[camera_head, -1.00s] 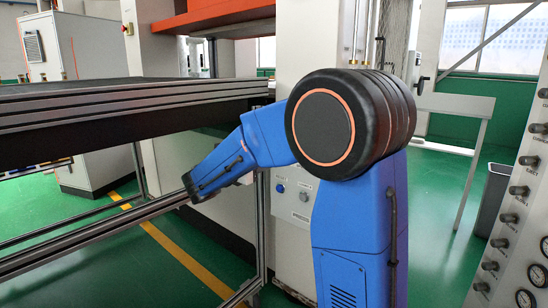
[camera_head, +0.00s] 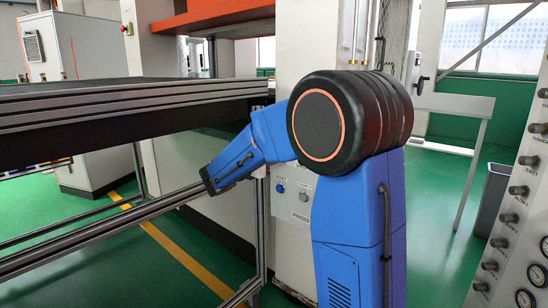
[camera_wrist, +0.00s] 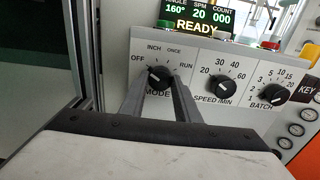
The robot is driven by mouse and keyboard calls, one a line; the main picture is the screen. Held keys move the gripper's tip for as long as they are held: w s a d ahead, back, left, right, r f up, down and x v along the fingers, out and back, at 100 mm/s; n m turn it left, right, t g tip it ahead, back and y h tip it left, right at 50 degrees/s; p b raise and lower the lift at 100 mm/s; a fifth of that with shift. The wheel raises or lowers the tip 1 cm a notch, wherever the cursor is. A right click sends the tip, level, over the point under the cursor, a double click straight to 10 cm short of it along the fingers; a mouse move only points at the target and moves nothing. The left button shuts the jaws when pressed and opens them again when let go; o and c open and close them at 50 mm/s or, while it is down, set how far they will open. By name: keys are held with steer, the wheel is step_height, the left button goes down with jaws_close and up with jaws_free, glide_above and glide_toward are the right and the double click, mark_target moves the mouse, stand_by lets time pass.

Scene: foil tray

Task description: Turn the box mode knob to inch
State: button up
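The mode knob (camera_wrist: 158,76) is a black round knob on a light control panel in the wrist view. Its labels OFF, INCH, ONCE and RUN run from left to right around it. Its pale mark appears to point up-left toward OFF, though it is small. My gripper (camera_wrist: 160,75) is open, with one grey finger to the left and one to the right of the knob. The fingertips are close to the knob's sides; I cannot tell whether they touch. In the head view my gripper and the knob are hidden behind my blue arm.
The speed knob (camera_wrist: 220,84) and batch knob (camera_wrist: 271,92) sit right of the mode knob. A display (camera_wrist: 197,16) reading READY is above. In the head view, a dark table frame (camera_head: 120,112) stands left of my arm, and a panel of knobs and gauges (camera_head: 520,200) is at right.

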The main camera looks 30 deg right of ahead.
steer(key=shift+m, duration=0.4)
steer(key=shift+w+m, duration=0.1)
steer(key=shift+m, duration=3.4)
steer(key=o, duration=1)
steer(key=shift+o, duration=0.2)
steer(key=shift+a, duration=0.1)
steer(key=v, duration=1.7)
